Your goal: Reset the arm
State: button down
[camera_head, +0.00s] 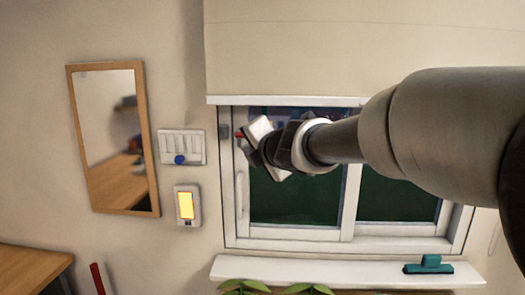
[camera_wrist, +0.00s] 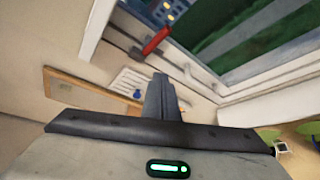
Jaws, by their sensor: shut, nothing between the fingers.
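My arm reaches in from the right edge of the head view, in front of the window (camera_head: 300,205). My gripper (camera_wrist: 162,80) is at its end. In the wrist view its dark fingers are together, with nothing visible between them. In the head view the white and dark gripper body is in front of the upper left part of the window; its fingertips cannot be made out there.
A switch panel (camera_head: 182,146) with a blue knob, a yellow-lit device (camera_head: 187,205) and a mirror (camera_head: 112,140) are on the left wall. A teal squeegee (camera_head: 428,266) lies on the sill (camera_head: 320,271).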

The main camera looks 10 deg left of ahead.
jog(key=shift+s+r, duration=0.25)
jog(key=shift+s, duration=0.3)
jog(key=shift+d, duration=0.1)
jog(key=s+d+f+m+g+h, duration=0.1)
jog(key=s+d+m+h, duration=0.25)
jog(key=d+m, duration=0.35)
jog(key=s+d+f+m+h+p, duration=0.1)
jog(key=s+d+f+m+h, duration=0.1)
jog(key=s+d+m, duration=0.5)
jog(key=s+d+f+m+g+h, duration=0.1)
jog(key=s+d+m+h, duration=0.2)
jog(key=d, duration=0.7)
jog(key=s+d+f+m+g, duration=0.1)
jog(key=s+f+m+g, duration=0.1)
jog(key=s+f+m, duration=0.3)
jog(key=s+d+f+m+g+y+p, duration=0.1)
jog(key=s+f+m+g, duration=0.2)
jog(key=s, duration=1)
notch_tip(320, 180, down, 3)
jog(key=m, duration=0.4)
jog(key=shift+d, duration=0.4)
jog(key=shift+r, duration=0.1)
